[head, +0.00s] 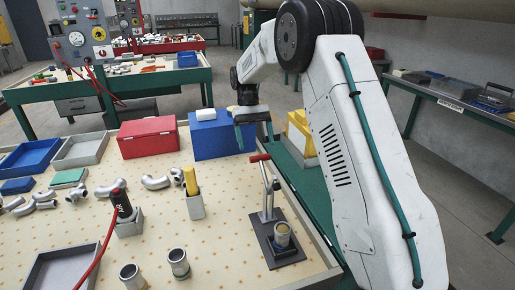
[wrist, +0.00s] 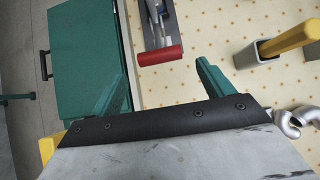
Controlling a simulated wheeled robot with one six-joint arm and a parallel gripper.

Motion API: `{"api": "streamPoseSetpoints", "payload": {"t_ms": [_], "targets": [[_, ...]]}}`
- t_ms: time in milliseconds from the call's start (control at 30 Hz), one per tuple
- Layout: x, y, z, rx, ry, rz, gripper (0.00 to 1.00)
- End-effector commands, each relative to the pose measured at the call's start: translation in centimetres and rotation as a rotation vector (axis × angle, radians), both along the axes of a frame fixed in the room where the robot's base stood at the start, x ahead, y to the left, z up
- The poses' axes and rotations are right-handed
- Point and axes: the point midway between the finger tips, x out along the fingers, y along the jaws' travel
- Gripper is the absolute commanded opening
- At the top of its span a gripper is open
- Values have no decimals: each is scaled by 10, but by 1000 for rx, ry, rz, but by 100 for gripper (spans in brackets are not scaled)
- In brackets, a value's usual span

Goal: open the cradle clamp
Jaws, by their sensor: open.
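The cradle clamp (head: 268,208) stands at the right front of the dotted bench, on a dark base plate. Its metal lever rises steeply and ends in a red handle (head: 260,158). A short metal cylinder (head: 282,236) sits in the cradle on the plate; whether anything presses on it is unclear. My gripper (head: 254,136) is above and behind the clamp, fingers pointing down, open and empty. In the wrist view the red handle (wrist: 160,55) lies just beyond and between the green fingertips (wrist: 160,76), apparently apart from them. The lower clamp is cut off there.
A grey holder (head: 195,206) with a yellow-handled tool stands left of the clamp. Red (head: 148,137) and blue (head: 219,138) boxes stand behind. The bench's right edge is close to the clamp.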

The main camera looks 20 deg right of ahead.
Motion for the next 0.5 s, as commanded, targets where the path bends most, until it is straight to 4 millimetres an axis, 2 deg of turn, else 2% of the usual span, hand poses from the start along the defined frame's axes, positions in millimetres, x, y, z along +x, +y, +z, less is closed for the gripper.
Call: {"api": "streamPoseSetpoints", "payload": {"t_ms": [200,233,367,433,500], "targets": [[0,0,1,0,0,0,80],[0,0,1,0,0,0,77],[1,1,13,-2,-22,3,41],[-2,3,34,-5,-56,5,22],[-13,6,60,-10,-89,10,2]]}}
